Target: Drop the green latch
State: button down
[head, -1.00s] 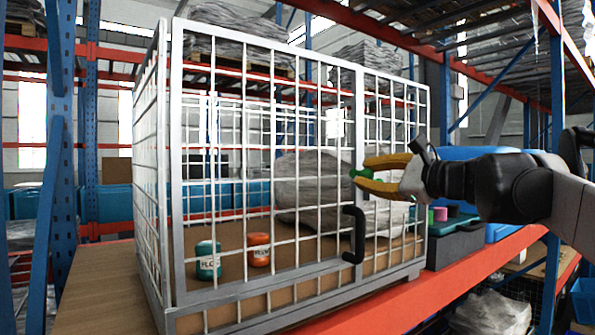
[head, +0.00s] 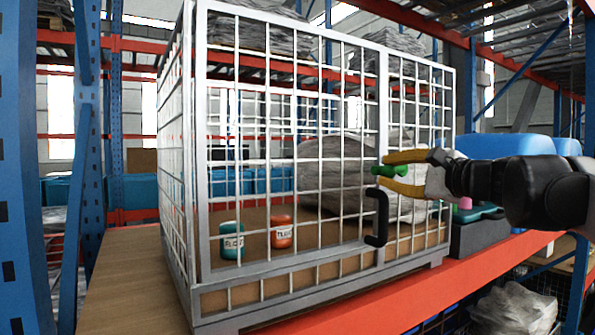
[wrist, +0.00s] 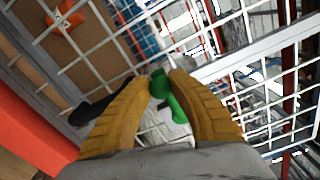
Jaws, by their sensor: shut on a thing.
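The green latch (head: 390,169) is on the front of the white wire cage (head: 287,274), at the upright bar by the door edge. My gripper (head: 396,171) has yellow fingers and is shut on the latch. In the wrist view the latch (wrist: 163,88) sits between the fingertips, and a green part extends below it between the fingers. A black handle (head: 378,216) is on the cage just below the gripper. It also shows at the left in the wrist view (wrist: 98,106).
Inside the cage are a teal canister (head: 232,240), an orange canister (head: 282,231) and a grey wrapped bundle (head: 335,175). A dark case (head: 475,230) stands right of the cage on the shelf. A blue rack post (head: 30,170) is at the left.

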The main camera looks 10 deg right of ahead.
jog(key=c, duration=1.2)
grip_release()
jog(key=shift+f, duration=0.1)
